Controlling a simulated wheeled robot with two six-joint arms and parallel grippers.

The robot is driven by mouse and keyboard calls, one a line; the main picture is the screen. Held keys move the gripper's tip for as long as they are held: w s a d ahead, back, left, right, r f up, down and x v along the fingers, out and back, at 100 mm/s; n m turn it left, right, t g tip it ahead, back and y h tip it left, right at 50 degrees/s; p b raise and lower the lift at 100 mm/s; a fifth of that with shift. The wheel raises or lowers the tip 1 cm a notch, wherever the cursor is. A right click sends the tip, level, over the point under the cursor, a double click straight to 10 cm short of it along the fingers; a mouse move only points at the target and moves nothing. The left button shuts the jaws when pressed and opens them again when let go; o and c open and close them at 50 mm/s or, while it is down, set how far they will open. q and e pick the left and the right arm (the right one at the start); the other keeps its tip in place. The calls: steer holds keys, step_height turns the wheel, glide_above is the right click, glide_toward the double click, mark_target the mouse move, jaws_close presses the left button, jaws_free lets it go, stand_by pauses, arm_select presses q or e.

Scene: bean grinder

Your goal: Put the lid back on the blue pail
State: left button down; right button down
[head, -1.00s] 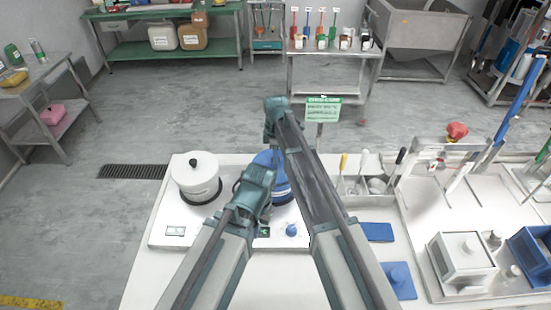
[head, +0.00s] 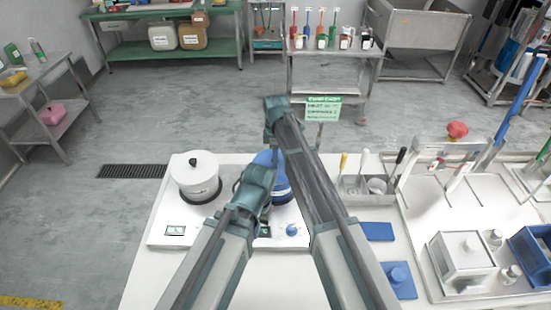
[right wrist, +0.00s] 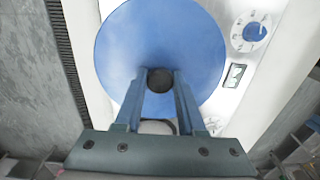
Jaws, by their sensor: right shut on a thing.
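My right gripper (right wrist: 160,84) is shut on the dark knob of the blue lid (right wrist: 160,35) in the right wrist view. The lid is round and seen from above, and it covers whatever is directly under it. In the head view the blue pail (head: 282,188) stands on the white appliance base, largely hidden behind my arms. I cannot tell whether the lid touches the pail's rim. The fingers of my right gripper are hidden in the head view. My left arm reaches in from the left, but its gripper does not show.
A white lidded pot (head: 196,180) stands left of the pail on the same base. A blue dial (head: 291,230) sits at the base's front. Right of my arms are a utensil holder (head: 365,195), blue pads (head: 377,231) and a white box (head: 462,262).

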jaws_free()
stand_by(0.6)
steer(key=shift+r, duration=0.1)
steer(key=shift+r+p, duration=2.4)
steer(key=shift+p, duration=0.1)
steer(key=shift+r+p, duration=1.05)
steer(key=shift+p, duration=0.05)
jaws_close()
